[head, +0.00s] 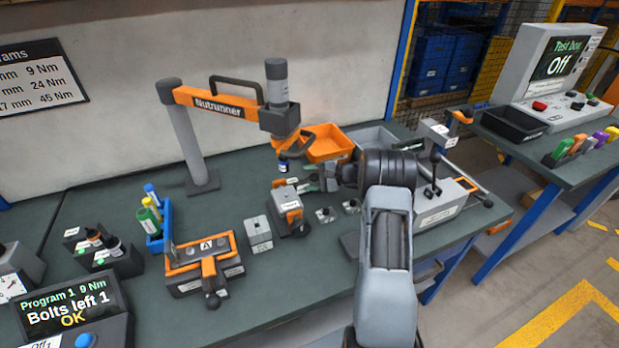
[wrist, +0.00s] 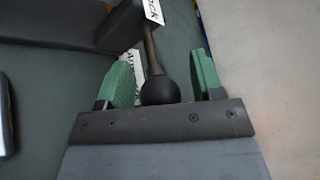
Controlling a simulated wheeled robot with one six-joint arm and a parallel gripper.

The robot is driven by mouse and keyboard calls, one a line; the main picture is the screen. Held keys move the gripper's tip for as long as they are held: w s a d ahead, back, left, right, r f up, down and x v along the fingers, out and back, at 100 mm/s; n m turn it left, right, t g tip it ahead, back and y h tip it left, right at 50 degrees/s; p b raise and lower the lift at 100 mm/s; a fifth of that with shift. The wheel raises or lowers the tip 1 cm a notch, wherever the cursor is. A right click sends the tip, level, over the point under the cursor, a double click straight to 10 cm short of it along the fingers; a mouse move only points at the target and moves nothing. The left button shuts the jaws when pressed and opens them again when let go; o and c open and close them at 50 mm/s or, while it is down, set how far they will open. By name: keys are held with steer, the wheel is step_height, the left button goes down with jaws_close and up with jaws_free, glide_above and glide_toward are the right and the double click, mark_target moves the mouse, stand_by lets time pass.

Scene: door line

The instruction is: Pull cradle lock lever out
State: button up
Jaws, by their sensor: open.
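The lock lever shows in the wrist view as a dark rod ending in a black ball knob (wrist: 160,91). A dark block with a partly cut-off white label (wrist: 153,11) is at the rod's far end. My gripper (wrist: 162,60) has two green fingers, open on either side of the knob, with a visible gap on each side. In the head view my gripper (head: 320,178) is just right of a small grey and orange fixture (head: 288,208), which looks like the cradle. The lever cannot be made out there, with the gripper and arm close by.
The orange nutrunner arm (head: 222,103) reaches over the bench, its tool hanging near my gripper. An orange bin (head: 326,140) stands behind. A grey block (head: 258,234) and fixture A (head: 203,262) are to the left. A grey unit with an upright handle (head: 440,200) is to the right.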

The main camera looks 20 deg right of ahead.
steer(key=shift+a, duration=0.1)
steer(key=shift+c, duration=0.2)
jaws_close()
stand_by(0.4)
